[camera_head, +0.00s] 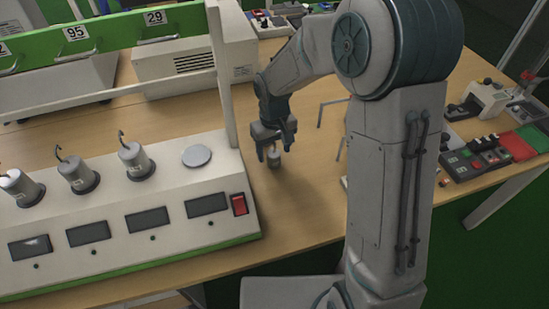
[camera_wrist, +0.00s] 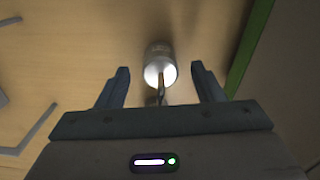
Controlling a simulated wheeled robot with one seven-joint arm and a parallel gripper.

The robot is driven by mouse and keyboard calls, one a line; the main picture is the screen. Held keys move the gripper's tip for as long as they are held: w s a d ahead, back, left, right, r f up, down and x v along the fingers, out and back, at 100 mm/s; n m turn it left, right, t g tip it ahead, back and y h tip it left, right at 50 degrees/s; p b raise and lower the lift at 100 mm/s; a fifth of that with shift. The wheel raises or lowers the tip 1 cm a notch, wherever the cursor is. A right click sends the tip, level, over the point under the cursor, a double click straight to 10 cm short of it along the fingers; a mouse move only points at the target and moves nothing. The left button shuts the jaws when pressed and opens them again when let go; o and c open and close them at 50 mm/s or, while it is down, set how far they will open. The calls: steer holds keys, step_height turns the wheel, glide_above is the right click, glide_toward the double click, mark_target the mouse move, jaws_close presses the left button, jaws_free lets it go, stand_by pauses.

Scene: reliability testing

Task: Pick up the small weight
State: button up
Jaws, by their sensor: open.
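The small weight (camera_head: 274,159) is a short metal cylinder standing on the wooden table, just right of the white weighing station. In the wrist view the weight (camera_wrist: 159,62) shows as a silver cylinder with a bright top and a thin hook pointing toward my gripper. My gripper (camera_head: 275,147) is above it with its fingers pointing down. In the wrist view my open gripper (camera_wrist: 163,75) has one finger on each side of the weight's line, with a gap on both sides. I cannot tell exactly how far down the fingers reach beside it.
The white station (camera_head: 160,222) holds several larger hooked weights (camera_head: 137,160) and an empty round pad (camera_head: 196,156). Its white post (camera_head: 222,75) rises close to my gripper's left. Bare table (camera_head: 300,205) is in front.

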step_height(320, 180, down, 2)
steer(key=shift+f, duration=0.2)
jaws_close()
steer(key=shift+r, duration=0.1)
